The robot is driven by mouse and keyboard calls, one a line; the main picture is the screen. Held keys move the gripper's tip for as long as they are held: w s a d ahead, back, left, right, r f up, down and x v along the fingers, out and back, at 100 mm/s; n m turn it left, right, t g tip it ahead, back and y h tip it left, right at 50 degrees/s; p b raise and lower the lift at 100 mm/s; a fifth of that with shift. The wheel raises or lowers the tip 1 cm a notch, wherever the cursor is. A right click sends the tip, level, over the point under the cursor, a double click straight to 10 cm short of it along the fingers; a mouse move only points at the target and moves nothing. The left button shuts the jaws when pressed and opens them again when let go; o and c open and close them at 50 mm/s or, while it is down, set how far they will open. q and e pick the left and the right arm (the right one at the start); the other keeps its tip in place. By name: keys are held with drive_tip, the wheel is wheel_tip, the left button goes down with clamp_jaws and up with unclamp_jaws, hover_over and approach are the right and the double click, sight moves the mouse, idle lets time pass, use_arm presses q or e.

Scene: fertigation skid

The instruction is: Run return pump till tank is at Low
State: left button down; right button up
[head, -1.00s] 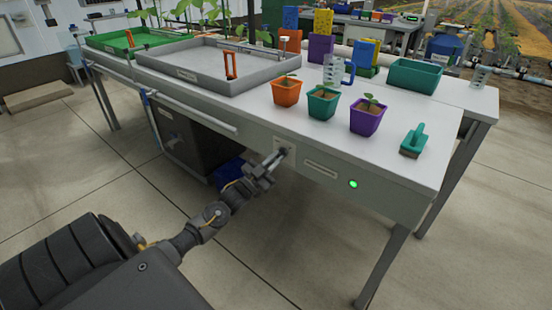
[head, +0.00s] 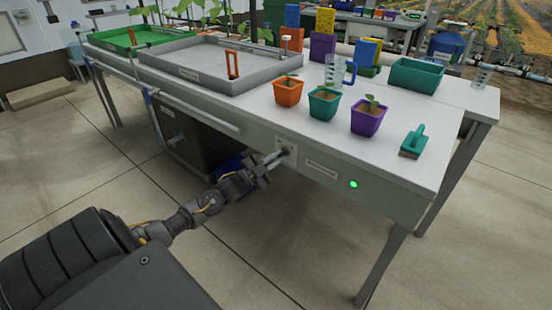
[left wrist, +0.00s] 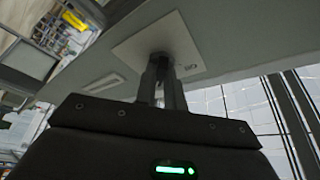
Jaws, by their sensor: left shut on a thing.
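A pale switch plate (head: 292,158) is set in the front of the bench, and it fills the top of the left wrist view (left wrist: 133,48). My left gripper (head: 281,155) reaches it from the front left. In the left wrist view its fingers (left wrist: 162,68) are shut on a dark knob (left wrist: 160,54) on the plate; the fingers hide most of the knob. A dark grey tank-like box (head: 195,142) stands under the bench. I cannot read a level on it. My right gripper is not in view.
A green lamp (head: 353,184) glows right of a label strip (head: 321,170). A grey tray (head: 215,80), a green tray (head: 118,47), potted seedlings (head: 323,103) and a teal brush (head: 413,142) are on the bench (head: 260,108). The floor in front is clear.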

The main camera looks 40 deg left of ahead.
use_arm(q)
drive_tip(key=c, duration=1.5)
unclamp_jaws()
